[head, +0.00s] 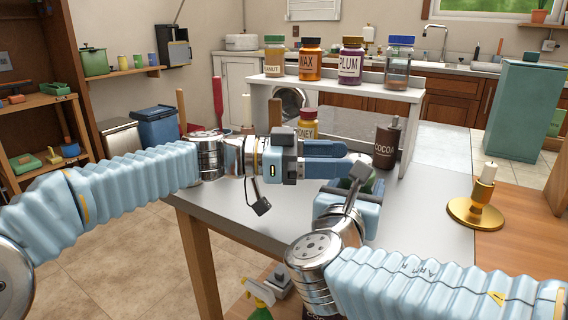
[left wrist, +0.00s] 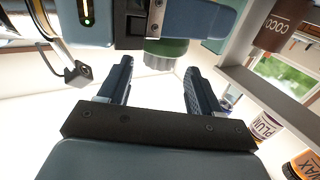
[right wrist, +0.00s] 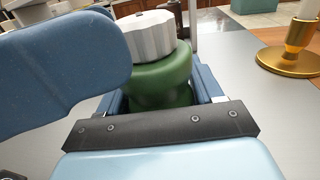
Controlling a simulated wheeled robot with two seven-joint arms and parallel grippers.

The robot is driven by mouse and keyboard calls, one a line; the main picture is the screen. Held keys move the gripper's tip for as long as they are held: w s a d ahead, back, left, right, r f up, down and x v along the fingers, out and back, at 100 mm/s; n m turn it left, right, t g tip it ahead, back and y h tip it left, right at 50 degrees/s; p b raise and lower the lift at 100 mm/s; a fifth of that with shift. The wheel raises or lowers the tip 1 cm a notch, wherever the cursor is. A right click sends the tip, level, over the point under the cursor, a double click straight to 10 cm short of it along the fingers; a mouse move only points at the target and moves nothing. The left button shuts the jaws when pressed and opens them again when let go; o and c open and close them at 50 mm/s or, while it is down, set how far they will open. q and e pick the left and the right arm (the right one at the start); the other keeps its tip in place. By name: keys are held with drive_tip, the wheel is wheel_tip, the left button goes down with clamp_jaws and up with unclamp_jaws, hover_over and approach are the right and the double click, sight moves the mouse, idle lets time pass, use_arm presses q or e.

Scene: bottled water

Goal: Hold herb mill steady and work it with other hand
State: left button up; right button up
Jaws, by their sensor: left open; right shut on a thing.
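The herb mill has a green body (right wrist: 162,82) and a ribbed pale-grey knob (right wrist: 148,36) on top. My right gripper (right wrist: 158,92) is shut around the green body, which stands between its fingers in the right wrist view. In the head view the mill (head: 346,183) is mostly hidden by my grippers. My left gripper (head: 338,163) is open beside the mill's top. In the left wrist view, the knob (left wrist: 163,56) shows between and just beyond the left fingertips, apart from both. A left finger covers part of the right wrist view.
A brown cocoa bottle (head: 387,146) stands close behind the grippers on the grey table (head: 430,215). A honey jar (head: 308,124) stands further back. A white shelf (head: 345,88) carries several labelled jars. A brass candle holder (head: 476,212) stands at right. The table's front right is clear.

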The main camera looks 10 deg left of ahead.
use_arm(q)
drive_tip(key=s+a+n+t+y, duration=0.1)
drive_tip(key=s+a+n+t, duration=0.2)
drive_tip(key=a, duration=0.3)
drive_tip(key=shift+s+a+r+t, duration=0.15)
drive_tip(key=shift+s+a+t, duration=0.15)
drive_tip(key=shift+s+t, duration=0.5)
